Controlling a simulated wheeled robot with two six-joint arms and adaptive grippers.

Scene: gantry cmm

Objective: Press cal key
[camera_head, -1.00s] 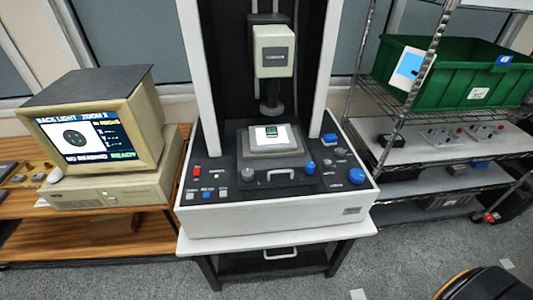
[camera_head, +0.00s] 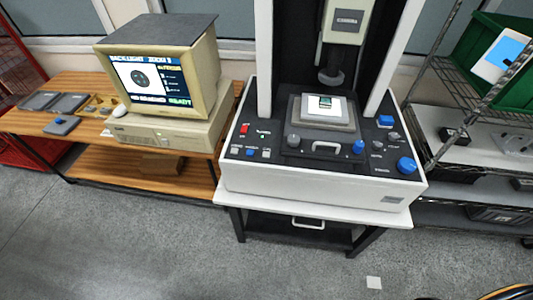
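The measuring machine (camera_head: 320,188) stands on a white-topped stand, with a dark control deck across its front. A red key (camera_head: 244,128) sits at the deck's left, above a row of small white and blue keys (camera_head: 251,152). Blue knobs (camera_head: 406,165) and further keys lie on the right side of the deck. The key labels are too small to read, so I cannot tell which one is the cal key. The monitor (camera_head: 163,75) to the left shows a round image and the word READY. Neither of my grippers shows in the head view.
A wooden bench (camera_head: 95,135) at the left bears the monitor, a beige computer (camera_head: 160,132) and grey trays (camera_head: 68,103). A wire shelf with a green bin (camera_head: 484,60) stands at the right.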

